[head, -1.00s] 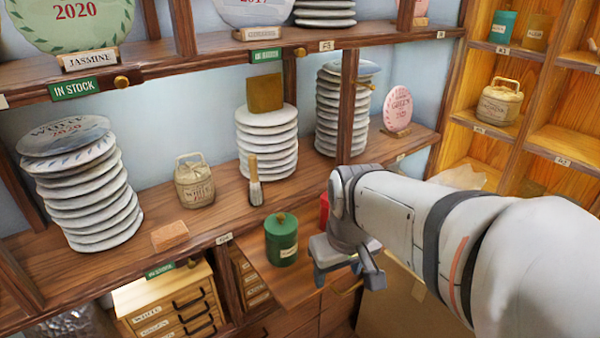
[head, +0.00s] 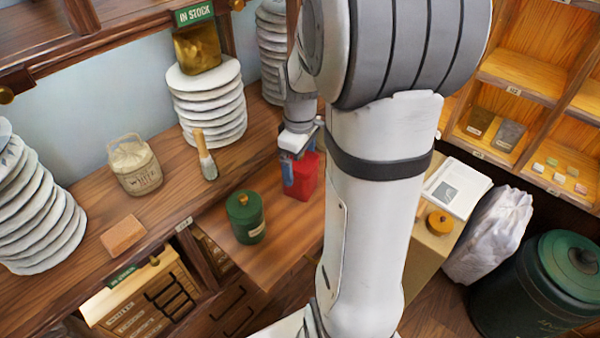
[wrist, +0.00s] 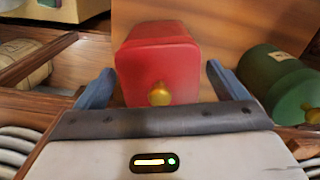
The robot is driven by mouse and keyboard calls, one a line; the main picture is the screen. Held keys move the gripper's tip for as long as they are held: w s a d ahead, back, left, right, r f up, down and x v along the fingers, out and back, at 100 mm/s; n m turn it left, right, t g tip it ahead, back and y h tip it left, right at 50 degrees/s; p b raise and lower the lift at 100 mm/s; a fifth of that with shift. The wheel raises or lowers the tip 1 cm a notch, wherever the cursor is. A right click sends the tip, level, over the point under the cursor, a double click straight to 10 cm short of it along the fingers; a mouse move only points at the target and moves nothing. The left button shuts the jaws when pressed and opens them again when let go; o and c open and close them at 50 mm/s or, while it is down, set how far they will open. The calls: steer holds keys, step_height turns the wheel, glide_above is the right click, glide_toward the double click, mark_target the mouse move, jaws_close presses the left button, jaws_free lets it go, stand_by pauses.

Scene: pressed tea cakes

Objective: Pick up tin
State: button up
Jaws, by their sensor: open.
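A red square tin (head: 303,180) with a gold knob on its lid stands on the pull-out wooden board (head: 285,243), partly hidden by my gripper in the head view. In the wrist view the red tin (wrist: 158,60) lies between the two blue fingers of my gripper (wrist: 160,85), with a gap visible on each side. My gripper (head: 298,165) is open at the tin. A round green tin (head: 245,216) with a gold knob stands on the same board, to the left of the red tin. It also shows in the wrist view (wrist: 282,85) at the right.
A brush (head: 205,157), a wrapped bundle (head: 135,165) and a tan block (head: 123,235) are on the shelf behind, near stacked tea cakes (head: 210,105). Small drawers (head: 145,300) stand lower left. A large green canister (head: 566,280) stands at the right.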

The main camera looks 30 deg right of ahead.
steer(key=shift+f, duration=1.25)
steer(key=c, duration=1.1)
step_height(320, 180, up, 10)
steer(key=shift+r+b, duration=0.1)
steer(key=shift+b, duration=0.25)
